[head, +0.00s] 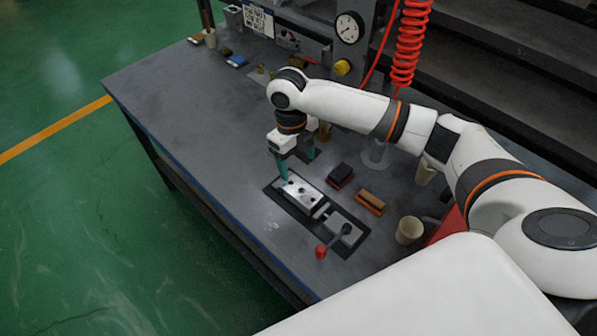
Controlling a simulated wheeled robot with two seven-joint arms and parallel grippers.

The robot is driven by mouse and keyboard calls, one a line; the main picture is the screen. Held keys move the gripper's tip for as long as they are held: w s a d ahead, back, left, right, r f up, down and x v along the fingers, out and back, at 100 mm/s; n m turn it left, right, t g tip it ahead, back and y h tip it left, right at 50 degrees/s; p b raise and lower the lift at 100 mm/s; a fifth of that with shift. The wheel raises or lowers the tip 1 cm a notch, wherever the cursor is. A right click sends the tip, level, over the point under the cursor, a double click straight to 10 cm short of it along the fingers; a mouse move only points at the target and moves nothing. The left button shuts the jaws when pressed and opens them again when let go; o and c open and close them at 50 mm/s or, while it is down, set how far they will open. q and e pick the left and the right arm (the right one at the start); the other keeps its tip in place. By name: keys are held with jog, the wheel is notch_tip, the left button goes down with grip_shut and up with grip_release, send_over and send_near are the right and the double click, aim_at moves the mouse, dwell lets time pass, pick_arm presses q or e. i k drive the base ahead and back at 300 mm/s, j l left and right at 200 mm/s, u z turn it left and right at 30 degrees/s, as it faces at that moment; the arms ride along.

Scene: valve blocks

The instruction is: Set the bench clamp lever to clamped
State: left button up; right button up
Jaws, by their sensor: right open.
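The bench clamp (343,227) is a grey metal block at the near end of a dark plate on the bench. Its lever (334,241) ends in a red knob (320,252) that points toward the lower left, near the bench's front edge. A silver valve block (300,194) with dark holes lies on the same plate, beside the clamp. My right gripper (297,168) has teal fingers spread apart, pointing down over the far end of the valve block, away from the lever. Whether a fingertip touches the block cannot be told. My left gripper is not in view.
A beige cup (409,230) stands near the clamp. A red coiled hose (408,45) hangs behind. The bench's left part (190,95) is clear.

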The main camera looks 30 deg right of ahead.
aim_at(321, 251)
jog(key=k+j, duration=0.65)
jog(key=k, duration=0.25)
